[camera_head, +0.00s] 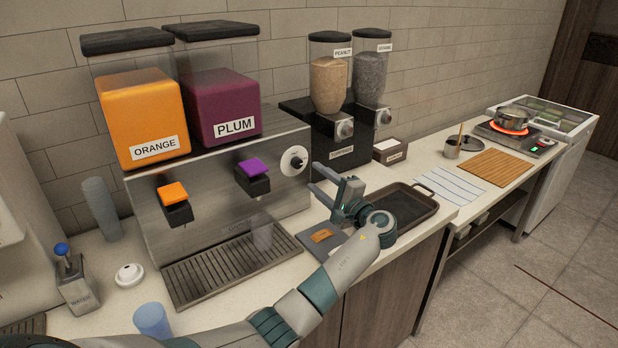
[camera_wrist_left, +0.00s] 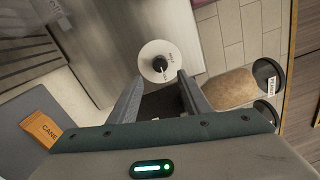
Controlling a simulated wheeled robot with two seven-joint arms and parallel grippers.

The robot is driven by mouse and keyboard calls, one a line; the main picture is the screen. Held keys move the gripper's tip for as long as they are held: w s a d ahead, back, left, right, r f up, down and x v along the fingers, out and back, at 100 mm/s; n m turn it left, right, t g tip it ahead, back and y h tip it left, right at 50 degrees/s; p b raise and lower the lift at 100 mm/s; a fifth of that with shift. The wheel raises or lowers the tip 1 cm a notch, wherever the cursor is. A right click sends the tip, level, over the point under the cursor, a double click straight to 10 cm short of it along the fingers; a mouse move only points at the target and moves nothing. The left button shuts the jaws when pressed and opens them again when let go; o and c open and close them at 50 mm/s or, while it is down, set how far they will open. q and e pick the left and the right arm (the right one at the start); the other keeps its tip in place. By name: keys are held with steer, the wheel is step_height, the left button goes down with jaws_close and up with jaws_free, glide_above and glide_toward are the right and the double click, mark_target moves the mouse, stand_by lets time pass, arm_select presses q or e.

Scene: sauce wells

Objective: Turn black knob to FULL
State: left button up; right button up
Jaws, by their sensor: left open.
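The black knob (camera_head: 297,162) sits at the centre of a round white dial on the right side of the steel juice dispenser's front. It also shows in the left wrist view (camera_wrist_left: 160,64), with small dial lettering that I cannot read. My left gripper (camera_head: 313,177) is open and empty, to the right of the dial and a little below it in the head view. In the left wrist view, the knob appears just beyond the gap between the open fingertips (camera_wrist_left: 161,77). No finger visibly touches it. My right gripper is not in view.
The juice dispenser (camera_head: 225,170) has orange and purple levers and a drip grille (camera_head: 225,265). Two grain dispensers (camera_head: 328,85) stand to the right. A dark tray (camera_head: 402,204) and a brown packet (camera_head: 321,236) lie near my left arm.

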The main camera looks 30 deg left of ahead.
arm_select(q)
steer(key=b+v, duration=0.2)
steer(key=v, duration=0.8)
steer(key=shift+b, duration=0.4)
steer(key=shift+d, duration=0.15)
